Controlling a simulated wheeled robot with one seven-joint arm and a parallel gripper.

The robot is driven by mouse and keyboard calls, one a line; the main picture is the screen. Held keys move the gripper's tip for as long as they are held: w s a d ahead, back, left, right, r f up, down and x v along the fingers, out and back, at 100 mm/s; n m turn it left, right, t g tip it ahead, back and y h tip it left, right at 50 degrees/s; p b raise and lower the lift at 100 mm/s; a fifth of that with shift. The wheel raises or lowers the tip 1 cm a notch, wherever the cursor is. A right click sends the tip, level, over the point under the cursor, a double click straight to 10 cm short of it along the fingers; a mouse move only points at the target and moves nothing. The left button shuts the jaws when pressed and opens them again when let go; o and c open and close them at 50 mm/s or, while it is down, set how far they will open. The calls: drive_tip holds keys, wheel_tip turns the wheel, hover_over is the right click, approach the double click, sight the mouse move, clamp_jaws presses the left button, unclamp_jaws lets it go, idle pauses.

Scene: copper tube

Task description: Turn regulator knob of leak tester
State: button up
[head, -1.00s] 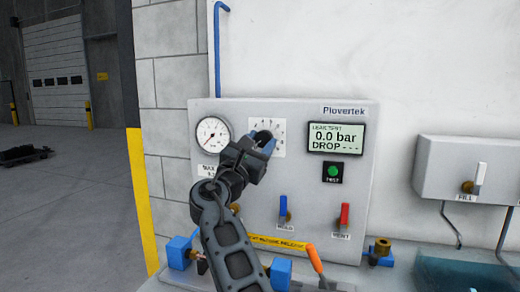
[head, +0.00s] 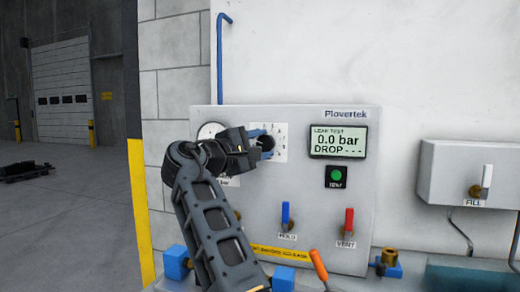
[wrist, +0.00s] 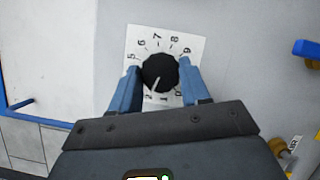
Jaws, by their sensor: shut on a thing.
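The leak tester (head: 388,200) is a light grey panel on the wall. Its regulator knob (wrist: 161,72) is black and round with a white pointer line, on a white numbered dial plate (head: 282,132). In the wrist view the pointer lies between the plate's 1 and 2. My gripper (wrist: 158,84) is shut on the knob, with one blue fingertip on each side of it. In the head view my gripper (head: 262,143) reaches the knob from the left and partly hides it. The display (head: 338,142) reads 0.0 bar and DROP with dashes.
Below are a green button (head: 337,175), a blue HOLD lever (head: 285,214) and a red VENT lever (head: 349,221). The gauge (head: 209,130) is mostly hidden behind my arm. A FILL box (head: 450,160) hangs at right. An orange handle (head: 319,266) sticks up below.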

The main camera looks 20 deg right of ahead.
drive_tip(key=m+y, duration=0.1)
drive_tip(key=m, duration=0.2)
drive_tip(key=m+g+y, duration=0.1)
drive_tip(key=m, duration=0.1)
drive_tip(key=shift+r+m, duration=0.1)
drive_tip(key=shift+m, duration=0.3)
drive_tip(key=m+y, duration=0.1)
drive_tip(key=m, duration=0.1)
drive_tip(key=m+y, duration=0.1)
drive_tip(key=m, duration=0.1)
drive_tip(key=shift+s+d+r+y+p, duration=0.1)
drive_tip(key=shift+d+y+p, duration=0.05)
drive_tip(key=shift+y+p, duration=0.25)
drive_tip(key=m+t+y, duration=0.1)
drive_tip(key=m+y, duration=0.1)
drive_tip(key=m, duration=0.1)
drive_tip(key=shift+s+d+m, duration=0.1)
drive_tip(key=shift+d+m, duration=0.05)
drive_tip(key=shift+m, duration=0.25)
drive_tip(key=m+t+y+b, duration=0.1)
drive_tip(key=m+t+y, duration=0.1)
drive_tip(key=m+y, duration=0.1)
drive_tip(key=shift+s+d+m+b, duration=0.1)
drive_tip(key=shift+m+b, duration=0.25)
drive_tip(key=shift+m, duration=0.05)
drive_tip(key=o, duration=1)
drive_tip(key=shift+r, duration=0.1)
drive_tip(key=shift+o, duration=0.2)
